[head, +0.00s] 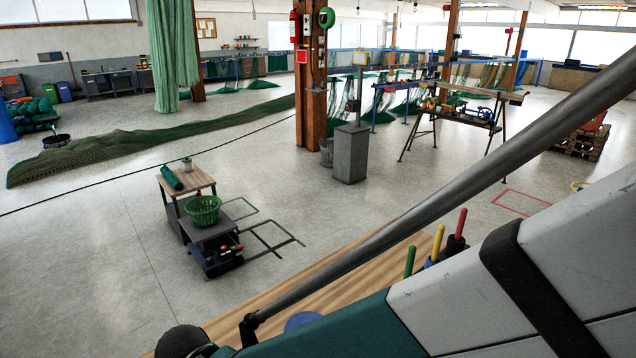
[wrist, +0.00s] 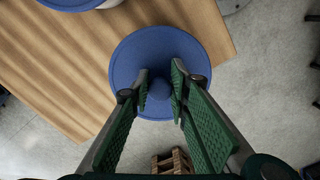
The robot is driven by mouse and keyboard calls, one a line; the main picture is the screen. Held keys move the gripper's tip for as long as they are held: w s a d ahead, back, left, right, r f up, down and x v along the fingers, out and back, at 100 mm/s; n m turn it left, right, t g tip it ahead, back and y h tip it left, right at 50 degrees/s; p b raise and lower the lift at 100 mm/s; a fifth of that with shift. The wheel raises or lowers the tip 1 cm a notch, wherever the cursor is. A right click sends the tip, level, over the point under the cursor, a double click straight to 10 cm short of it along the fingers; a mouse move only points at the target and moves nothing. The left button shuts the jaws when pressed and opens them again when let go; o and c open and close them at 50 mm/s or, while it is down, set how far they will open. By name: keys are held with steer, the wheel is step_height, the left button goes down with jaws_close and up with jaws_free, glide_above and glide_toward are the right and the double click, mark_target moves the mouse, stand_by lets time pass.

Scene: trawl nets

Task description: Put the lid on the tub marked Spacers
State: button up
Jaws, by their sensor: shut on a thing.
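In the wrist view, my gripper (wrist: 160,88) is shut on the knob of a round blue lid (wrist: 137,52). One finger pad is on each side of the knob. The lid appears flat and covers part of the wooden bench top near its edge; whether anything is under it is hidden. A second round blue thing with a pale rim (wrist: 72,3) is cut off at the top left of the wrist view. In the head view a blue disc (head: 303,321) shows on the bench behind my arm; I cannot tell which one it is. No Spacers marking is readable.
The wooden bench top (head: 345,263) is mostly hidden by my arm in the head view. Green (head: 409,262), yellow (head: 438,240) and red (head: 460,224) upright rods stand at its far side. Bare wood (wrist: 60,65) lies left of the lid; floor shows beyond the edge.

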stand_by(0.3)
steer(key=o, duration=1.1)
steer(key=shift+o, duration=0.3)
steer(key=o, duration=0.5)
steer(key=shift+c, duration=0.2)
steer(key=shift+r, duration=0.2)
steer(key=shift+r+p, duration=2.15)
steer(key=shift+r, duration=1.15)
